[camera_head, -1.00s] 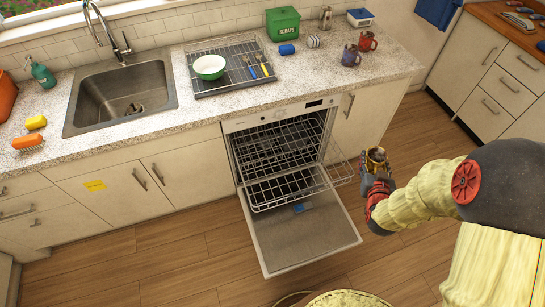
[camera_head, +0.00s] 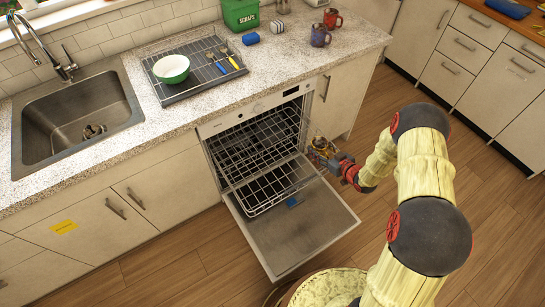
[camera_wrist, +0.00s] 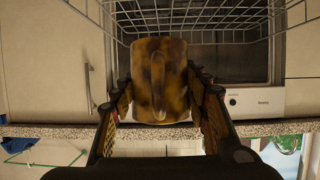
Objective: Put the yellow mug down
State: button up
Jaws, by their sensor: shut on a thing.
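The yellow mug, mottled yellow and brown (camera_wrist: 158,82), is between the two fingers of my gripper (camera_wrist: 160,95) in the wrist view, its handle facing the camera. In the head view the mug (camera_head: 321,147) is small and partly hidden by my gripper (camera_head: 328,156). My gripper is shut on it. The mug is held in front of the counter, at the right side of the open dishwasher (camera_head: 262,106). The pulled-out wire rack (camera_head: 262,180) is left of the mug. Whether the mug overlaps the rack's edge is not clear.
The dishwasher door (camera_head: 295,235) is folded down below the rack. A drying tray (camera_head: 195,88) with a green bowl (camera_head: 171,69) and utensils is on the counter. A red mug (camera_head: 332,19) and a purple mug (camera_head: 320,36) stand at the counter's right. The floor at right is open.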

jog(key=shift+f, duration=0.55)
jog(key=shift+a+f, duration=0.25)
jog(key=a+f+b, duration=0.1)
jog(key=a+f, duration=0.2)
jog(key=a, duration=0.1)
jog(key=a+f+b, duration=0.2)
jog(key=a+f, duration=0.1)
jog(key=a, duration=0.1)
jog(key=a+f+b, duration=0.2)
jog(key=a+f, duration=0.1)
jog(key=a, duration=0.2)
jog(key=shift+s+f, duration=0.1)
jog(key=shift+s, duration=0.3)
jog(key=shift+a+f+b, duration=0.2)
jog(key=shift+f+b, duration=0.7)
jog(key=shift+f, duration=0.85)
jog(key=shift+f, duration=0.2)
jog(key=o, duration=1.4)
